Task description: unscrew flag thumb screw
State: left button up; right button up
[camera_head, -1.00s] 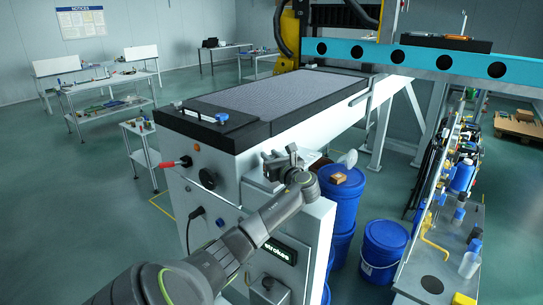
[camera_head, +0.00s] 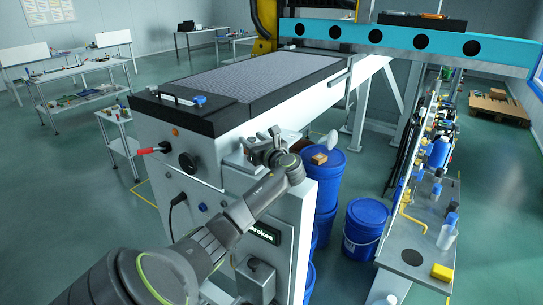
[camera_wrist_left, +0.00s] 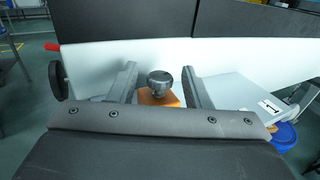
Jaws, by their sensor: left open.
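In the left wrist view a dark round knob, the thumb screw (camera_wrist_left: 160,83), stands upright on an orange block (camera_wrist_left: 160,98) in front of a pale machine face. My left gripper (camera_wrist_left: 160,75) is open, with one finger on each side of the knob. Gaps show between the knob and both fingers, so nothing is held. In the head view my left gripper (camera_head: 262,147) is at the near right corner of the white machine (camera_head: 220,150). The screw is not clearly visible there. My right gripper is not in view.
A red-handled lever (camera_head: 150,150) and a black knob (camera_head: 187,162) project from the machine's front, left of my gripper. Blue barrels (camera_head: 363,225) stand to the right. A crowded workbench (camera_head: 420,240) is further right.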

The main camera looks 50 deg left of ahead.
pick_arm(q)
jog(key=s+d+b, duration=0.1)
jog(key=d, duration=0.4)
jog(key=d+b, duration=0.2)
jog(key=d, duration=0.3)
jog(key=s+d+b, duration=0.1)
jog(key=d+b, duration=0.1)
jog(key=d, duration=0.3)
jog(key=shift+s+f, duration=0.1)
jog(key=shift+s, duration=0.25)
jog(key=shift+s+d, duration=0.1)
jog(key=shift+d, duration=0.3)
